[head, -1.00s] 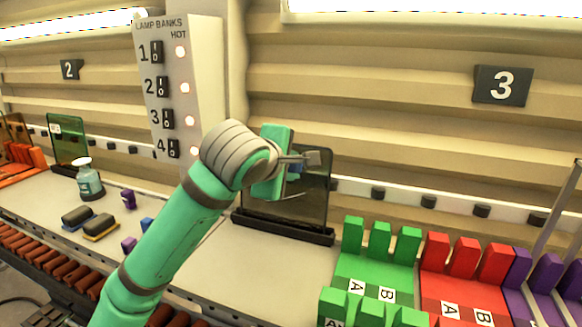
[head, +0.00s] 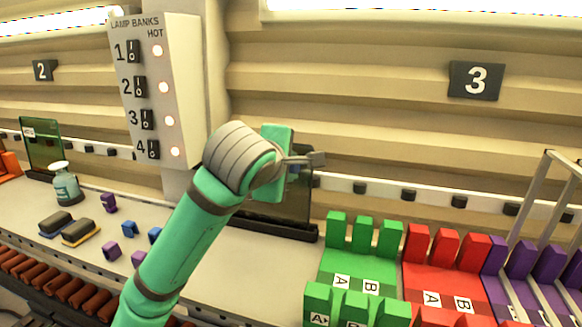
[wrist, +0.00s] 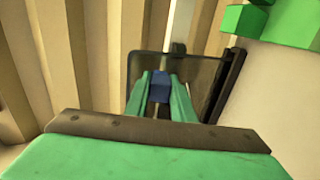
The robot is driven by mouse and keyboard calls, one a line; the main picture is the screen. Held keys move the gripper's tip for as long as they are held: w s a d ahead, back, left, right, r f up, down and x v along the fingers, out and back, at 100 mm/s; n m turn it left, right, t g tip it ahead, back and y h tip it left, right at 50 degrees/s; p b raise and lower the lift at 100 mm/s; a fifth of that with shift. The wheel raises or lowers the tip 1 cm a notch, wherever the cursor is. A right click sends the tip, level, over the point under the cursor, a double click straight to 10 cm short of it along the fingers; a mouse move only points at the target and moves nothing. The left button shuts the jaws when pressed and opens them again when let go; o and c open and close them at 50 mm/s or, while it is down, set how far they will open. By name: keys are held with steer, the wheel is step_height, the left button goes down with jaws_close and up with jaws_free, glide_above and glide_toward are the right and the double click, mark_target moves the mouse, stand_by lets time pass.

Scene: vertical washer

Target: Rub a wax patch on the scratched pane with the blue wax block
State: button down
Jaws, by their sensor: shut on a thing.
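The dark, see-through pane (head: 294,208) stands upright in a black base (head: 270,226) at the back of the bench. My arm and gripper hide much of it in the head view. My gripper (head: 312,160) is raised in front of the pane's upper part. In the wrist view the gripper (wrist: 160,84) is shut on the blue wax block (wrist: 160,92), with the pane (wrist: 196,68) behind it. I cannot tell whether the block touches the pane. A thin pale line shows on the pane in the wrist view, right of the fingers.
Green racks (head: 365,240) and red racks (head: 445,262) stand to the right, with purple racks beyond. A lamp switch column (head: 158,90) rises behind the arm. Open bench shows between arm and green racks.

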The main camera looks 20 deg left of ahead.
steer(key=s+a, duration=0.3)
steer(key=s, duration=0.2)
steer(key=shift+s+a+r, duration=0.15)
steer(key=shift+a+r, duration=0.2)
steer(key=shift+a, duration=0.05)
stand_by(0.9)
steer(key=s, duration=0.3)
steer(key=shift+s+r, duration=0.2)
stand_by(0.4)
steer(key=shift+a, duration=0.1)
